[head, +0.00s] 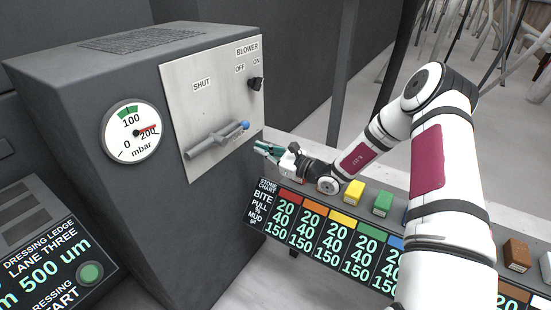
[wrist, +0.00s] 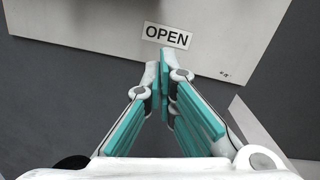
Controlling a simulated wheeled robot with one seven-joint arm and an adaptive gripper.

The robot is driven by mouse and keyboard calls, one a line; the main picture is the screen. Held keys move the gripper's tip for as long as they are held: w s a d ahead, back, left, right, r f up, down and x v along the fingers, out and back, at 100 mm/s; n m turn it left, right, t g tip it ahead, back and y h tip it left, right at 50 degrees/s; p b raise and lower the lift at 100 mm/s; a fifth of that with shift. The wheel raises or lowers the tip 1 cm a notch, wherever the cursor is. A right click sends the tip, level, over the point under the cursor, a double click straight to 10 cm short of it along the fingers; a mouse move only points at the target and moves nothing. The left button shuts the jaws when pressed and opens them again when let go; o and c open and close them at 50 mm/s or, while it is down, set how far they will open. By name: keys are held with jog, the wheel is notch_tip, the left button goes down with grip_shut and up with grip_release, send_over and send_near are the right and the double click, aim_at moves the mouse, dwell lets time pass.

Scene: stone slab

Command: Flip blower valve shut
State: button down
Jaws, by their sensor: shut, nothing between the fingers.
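The blower valve lever (head: 218,139) is a grey bar on the metal panel (head: 180,85) of a dark cabinet. It lies nearly level, tilted up slightly to the right, with a blue tip (head: 245,125) at its right end. The SHUT label (head: 202,84) is above it, and the OPEN label (wrist: 167,36) shows in the wrist view. My gripper (head: 262,149) is just right of and below the blue tip, apart from it. Its teal fingers are shut on nothing, pointing at the panel's lower edge in the wrist view (wrist: 166,60). The lever is not visible in the wrist view.
A black blower knob (head: 254,84) is at the panel's upper right. A round pressure gauge (head: 131,132) is left of the panel. A stone chart (head: 325,238) with several coloured blocks on its ledge runs below my arm. A console (head: 50,255) stands at lower left.

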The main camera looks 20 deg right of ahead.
jog(key=shift+w+a+r, duration=0.15)
jog(key=shift+a+r, duration=0.15)
jog(key=shift+r, duration=0.35)
jog(key=shift+w+a+r, duration=0.2)
jog(key=shift+a+r, duration=0.15)
jog(key=shift+r, duration=0.3)
jog(key=shift+w+a+r, duration=0.15)
jog(key=shift+a+r, duration=0.15)
jog(key=shift+r, duration=0.35)
jog(key=shift+r+n, duration=0.35)
jog(key=shift+n, duration=0.05)
